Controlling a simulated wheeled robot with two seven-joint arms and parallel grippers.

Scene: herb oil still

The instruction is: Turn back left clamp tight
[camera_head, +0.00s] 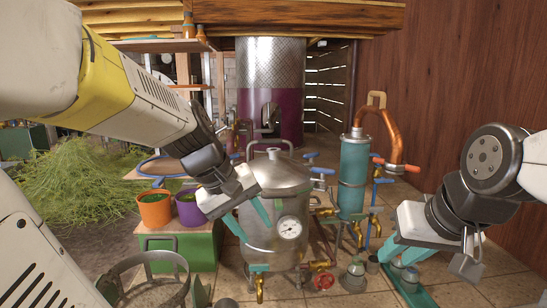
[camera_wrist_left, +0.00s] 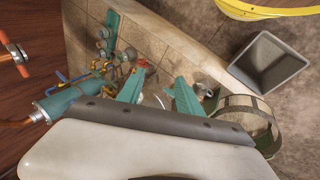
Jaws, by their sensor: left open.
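The steel still pot (camera_head: 273,240) stands in the middle of the head view, with a domed lid (camera_head: 272,172) and a dial gauge on its front. Blue clamp handles (camera_head: 321,171) show at the lid's right side. A small blue handle (camera_head: 235,156) shows at the lid's back left, beside my left wrist; how tight it is cannot be told. My left gripper (camera_head: 258,236) is open in front of the pot's left side, its teal fingers pointing down; they also show apart in the left wrist view (camera_wrist_left: 160,78). My right gripper (camera_head: 420,274) is low at the right, its teal fingers apart, holding nothing visible.
A teal cylinder (camera_head: 354,175) with a copper pipe stands right of the pot. Orange (camera_head: 154,209) and purple (camera_head: 191,210) pots sit on a green box at left. A round basket (camera_head: 155,285) is in front. Brass taps and a red valve (camera_head: 323,281) surround the pot's base.

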